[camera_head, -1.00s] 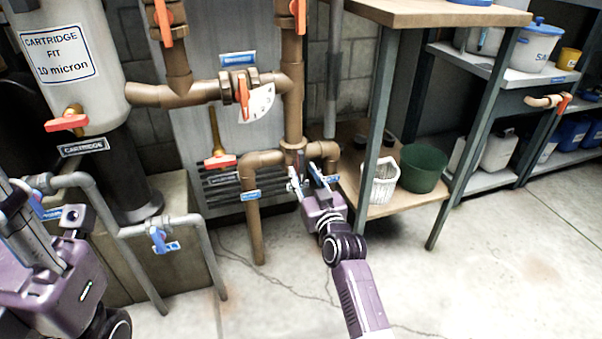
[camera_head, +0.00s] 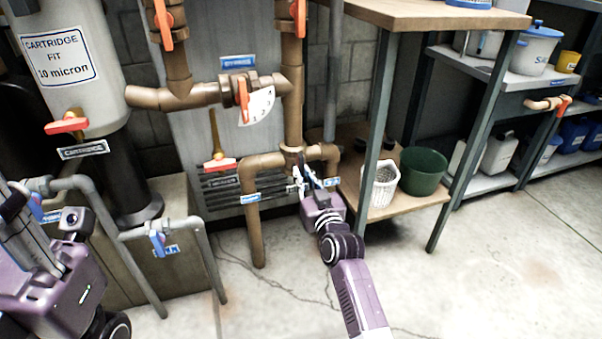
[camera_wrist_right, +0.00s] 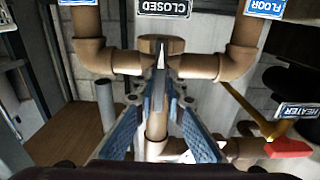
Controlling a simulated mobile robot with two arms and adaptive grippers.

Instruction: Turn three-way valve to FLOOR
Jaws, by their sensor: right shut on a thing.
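The three-way valve (camera_head: 293,153) joins the brown pipes low at centre, and two pipe elbows branch from it. My right gripper (camera_head: 305,172) is at its front. In the right wrist view, the blue-padded fingers of my right gripper (camera_wrist_right: 160,95) are shut on the narrow valve lever (camera_wrist_right: 160,60). The lever lines up with the CLOSED label (camera_wrist_right: 164,8). The FLOOR label (camera_wrist_right: 265,6) is at the upper right, on the right branch; the label on the left branch is cut off. My left gripper (camera_head: 22,205) is at the left edge, and its jaw opening is unclear.
A HEATER label (camera_wrist_right: 296,110) and red-orange handle (camera_wrist_right: 288,148) are close by at right in the wrist view. A workbench (camera_head: 430,12) with a white basket (camera_head: 380,185) and green bucket (camera_head: 422,170) stands right of the valve. Open floor (camera_head: 480,280) lies in front.

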